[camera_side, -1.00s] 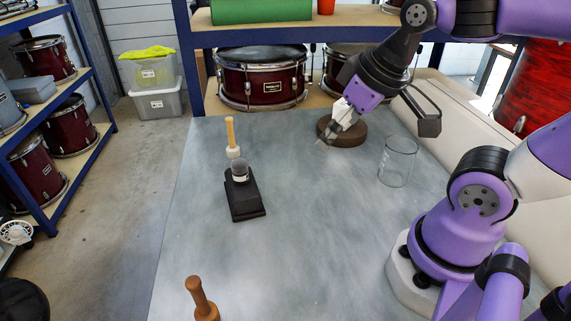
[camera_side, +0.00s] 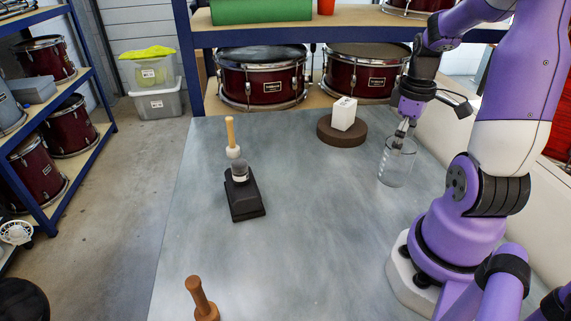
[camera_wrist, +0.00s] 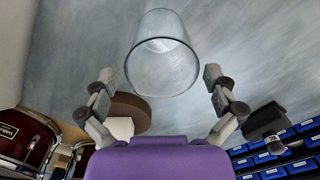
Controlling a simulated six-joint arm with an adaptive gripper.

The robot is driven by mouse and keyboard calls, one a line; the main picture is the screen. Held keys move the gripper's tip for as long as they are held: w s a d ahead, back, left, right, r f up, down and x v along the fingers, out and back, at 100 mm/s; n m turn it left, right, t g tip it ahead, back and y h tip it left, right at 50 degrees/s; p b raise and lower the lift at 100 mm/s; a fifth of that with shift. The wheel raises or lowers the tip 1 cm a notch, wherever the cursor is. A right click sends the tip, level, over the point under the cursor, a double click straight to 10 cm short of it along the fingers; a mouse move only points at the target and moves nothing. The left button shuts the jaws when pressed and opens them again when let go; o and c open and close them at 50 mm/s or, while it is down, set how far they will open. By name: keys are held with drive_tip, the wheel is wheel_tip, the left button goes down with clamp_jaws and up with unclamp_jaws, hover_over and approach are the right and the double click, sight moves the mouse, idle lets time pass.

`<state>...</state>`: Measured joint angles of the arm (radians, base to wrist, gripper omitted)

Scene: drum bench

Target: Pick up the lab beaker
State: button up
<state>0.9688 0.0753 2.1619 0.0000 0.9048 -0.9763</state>
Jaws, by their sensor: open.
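The lab beaker (camera_side: 396,168) is clear glass and stands upright on the grey bench at the right in the side view. In the wrist view the beaker (camera_wrist: 161,62) shows at the top middle, its round rim towards the camera. My gripper (camera_side: 402,130) is at the beaker's top in the side view. In the wrist view its two fingers (camera_wrist: 158,76) are spread wide, one on each side of the rim, with gaps between them and the glass. Whether the fingertips are below the rim I cannot tell.
A round brown block (camera_side: 342,136) with a white box (camera_side: 344,113) on it stands left of the beaker. A black stand (camera_side: 245,198) holding a small glass is further left. A wooden handle (camera_side: 201,300) is at the front. The bench middle is clear.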

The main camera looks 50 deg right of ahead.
sight(398, 159)
wheel_tip(398, 159, down, 5)
drive_tip(key=shift+a, duration=0.1)
drive_tip(key=c, duration=1)
